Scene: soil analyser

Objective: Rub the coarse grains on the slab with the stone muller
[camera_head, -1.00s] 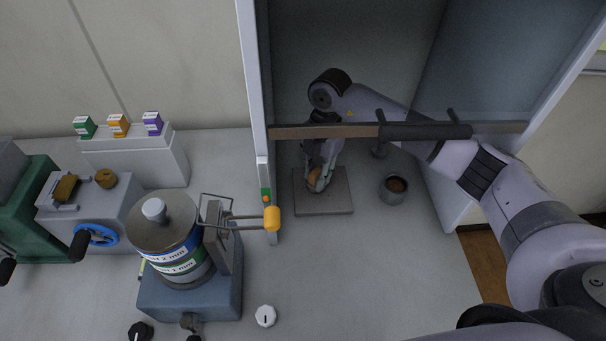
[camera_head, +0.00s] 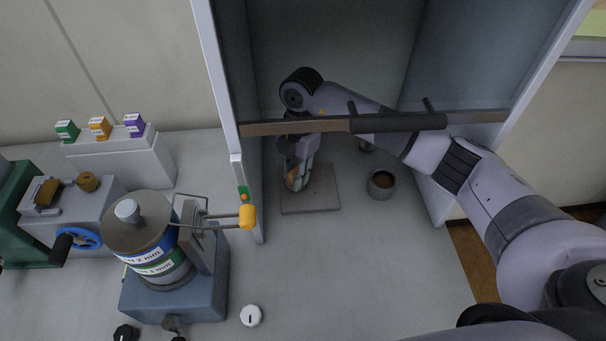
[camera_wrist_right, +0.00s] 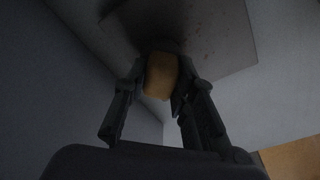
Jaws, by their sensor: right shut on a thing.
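The grey square slab (camera_head: 322,196) lies on the floor of the hood. In the right wrist view the slab (camera_wrist_right: 222,38) has dark specks, likely the grains, scattered on it. My right gripper (camera_head: 298,182) is shut on the stone muller (camera_head: 291,179), over the slab's left part. In the right wrist view the muller's tan handle (camera_wrist_right: 161,74) sits between the two fingers (camera_wrist_right: 158,90). The muller's lower end is hidden, so I cannot tell whether it touches the slab. My left gripper is not in view.
The raised sash bar (camera_head: 270,128) crosses in front of my right arm. The sieve shaker (camera_head: 150,240) stands left, outside the hood. The bench in front of the slab is clear.

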